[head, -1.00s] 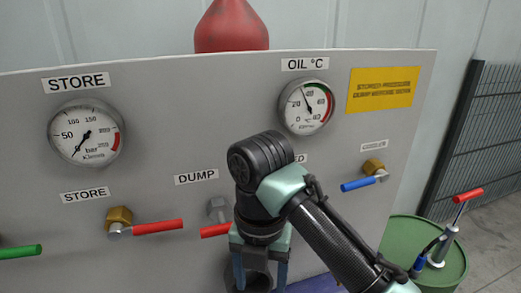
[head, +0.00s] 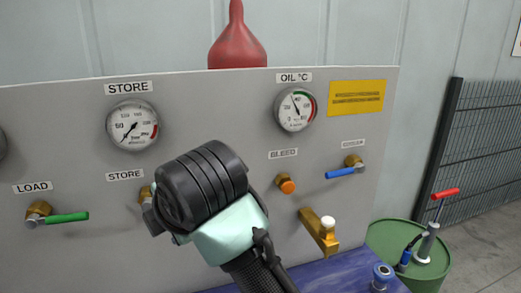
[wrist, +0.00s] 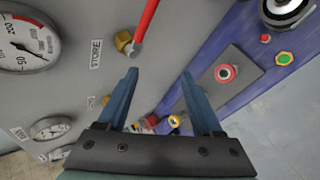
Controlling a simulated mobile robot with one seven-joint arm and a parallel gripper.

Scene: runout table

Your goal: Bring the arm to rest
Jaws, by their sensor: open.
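My gripper (wrist: 160,72) is open in the wrist view, with its two blue fingers apart and nothing between them. Ahead of it is the grey panel (wrist: 200,22), with a brass valve (wrist: 124,41) and its red handle (wrist: 146,18) beside a STORE label. In the head view, my arm's black and pale green wrist covers the middle of the panel (head: 60,150). The fingers are hidden there, and so is most of the STORE valve (head: 146,194).
The head view shows a green-handled LOAD valve (head: 66,217), an orange BLEED knob (head: 286,186), a brass tap (head: 318,230) and a blue-handled valve (head: 342,173). A green drum with a red-handled pump (head: 440,195) stands right.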

